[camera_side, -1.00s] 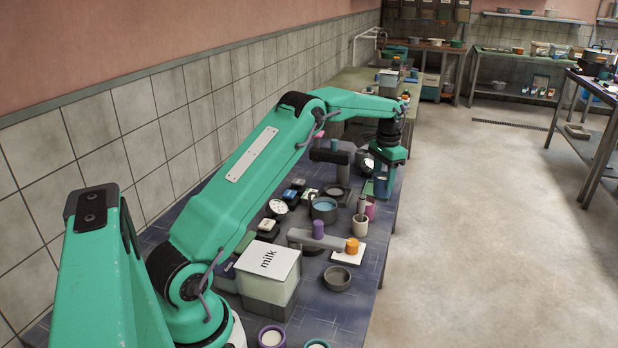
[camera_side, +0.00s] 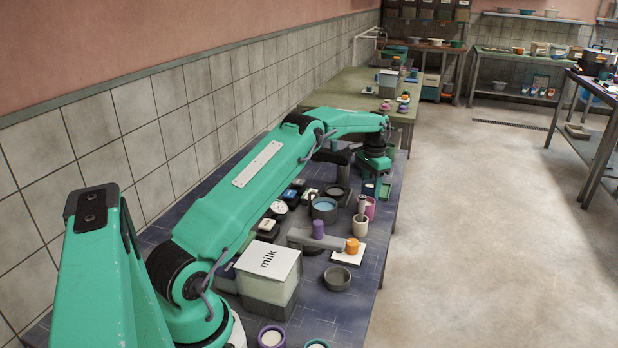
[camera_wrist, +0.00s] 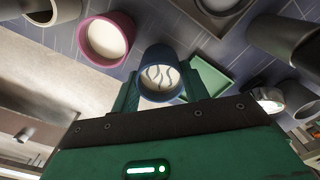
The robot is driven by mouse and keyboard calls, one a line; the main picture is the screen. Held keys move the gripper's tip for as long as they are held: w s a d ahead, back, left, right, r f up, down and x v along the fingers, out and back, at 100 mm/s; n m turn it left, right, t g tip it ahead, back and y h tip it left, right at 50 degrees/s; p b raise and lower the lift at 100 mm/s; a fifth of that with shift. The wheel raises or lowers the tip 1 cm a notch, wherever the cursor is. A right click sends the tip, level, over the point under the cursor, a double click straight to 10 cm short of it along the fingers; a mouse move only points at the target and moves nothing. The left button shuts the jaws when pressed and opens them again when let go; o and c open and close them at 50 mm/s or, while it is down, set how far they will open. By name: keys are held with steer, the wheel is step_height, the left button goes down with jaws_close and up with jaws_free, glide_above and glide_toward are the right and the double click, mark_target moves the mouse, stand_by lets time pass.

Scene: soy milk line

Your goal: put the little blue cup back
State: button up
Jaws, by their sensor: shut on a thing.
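The little blue cup (camera_wrist: 146,60) is between the two fingers of my gripper (camera_wrist: 160,88) in the wrist view. My gripper is shut on it. In the side view my gripper (camera_side: 373,182) is low over the far right part of the blue table, and the cup is mostly hidden there. I cannot tell whether the cup touches the table.
A pink cup (camera_wrist: 107,38) stands close by the blue cup, with a pale cup (camera_side: 360,225) holding a tool nearer the camera. A pot with blue liquid (camera_side: 323,209), dials and a milk box (camera_side: 268,270) crowd the table. The table's right edge is near.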

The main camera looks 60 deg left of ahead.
steer(key=shift+f, duration=0.9)
steer(key=shift+f, duration=0.1)
steer(key=o, duration=1.1)
step_height(320, 180, up, 12)
steer(key=shift+r, duration=0.15)
